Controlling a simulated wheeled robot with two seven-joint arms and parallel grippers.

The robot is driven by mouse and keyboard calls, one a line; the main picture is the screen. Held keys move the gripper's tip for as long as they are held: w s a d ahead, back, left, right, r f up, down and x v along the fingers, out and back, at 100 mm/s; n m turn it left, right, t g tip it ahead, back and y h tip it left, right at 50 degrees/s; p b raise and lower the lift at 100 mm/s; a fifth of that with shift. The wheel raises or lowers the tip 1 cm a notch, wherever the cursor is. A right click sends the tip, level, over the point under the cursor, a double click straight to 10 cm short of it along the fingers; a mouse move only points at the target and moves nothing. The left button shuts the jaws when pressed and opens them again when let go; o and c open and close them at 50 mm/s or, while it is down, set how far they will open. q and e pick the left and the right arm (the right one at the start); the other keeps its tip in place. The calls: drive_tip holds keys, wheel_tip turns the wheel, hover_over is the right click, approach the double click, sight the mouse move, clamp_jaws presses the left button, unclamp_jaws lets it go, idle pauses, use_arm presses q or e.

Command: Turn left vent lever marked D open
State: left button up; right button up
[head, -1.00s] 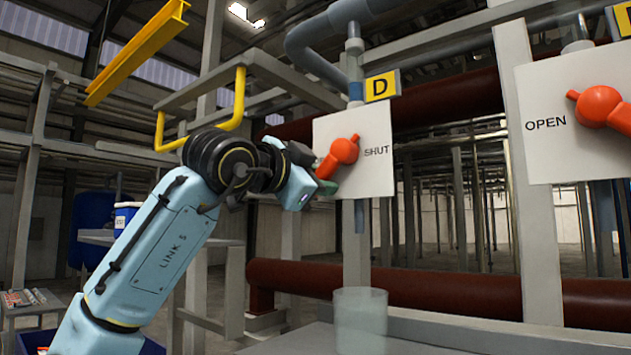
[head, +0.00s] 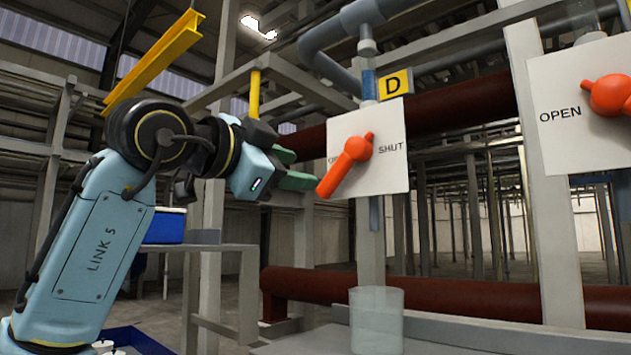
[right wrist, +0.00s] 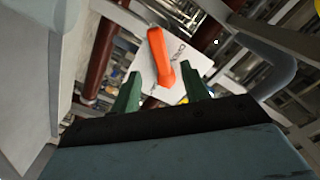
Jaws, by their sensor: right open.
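The vent lever (head: 347,165) is orange-red on a white plate (head: 385,172) below a yellow D sign (head: 394,85). Its long handle points down and left, covering part of the left label; SHUT shows at the right. My right gripper (head: 299,169) is open, its green fingers just left of the handle's end and apart from it. In the right wrist view, the orange lever (right wrist: 160,57) appears ahead of and between the two green fingertips (right wrist: 162,76), with nothing gripped. My left gripper is not in view.
A second white plate (head: 590,140) with an orange lever (head: 610,95) and the word OPEN is at the right. A clear cylinder (head: 377,320) stands below the D lever. A yellow bar (head: 155,60) and grey frame members (head: 290,85) are above my arm.

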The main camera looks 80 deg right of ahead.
drive_tip(key=shift+v, duration=1.5)
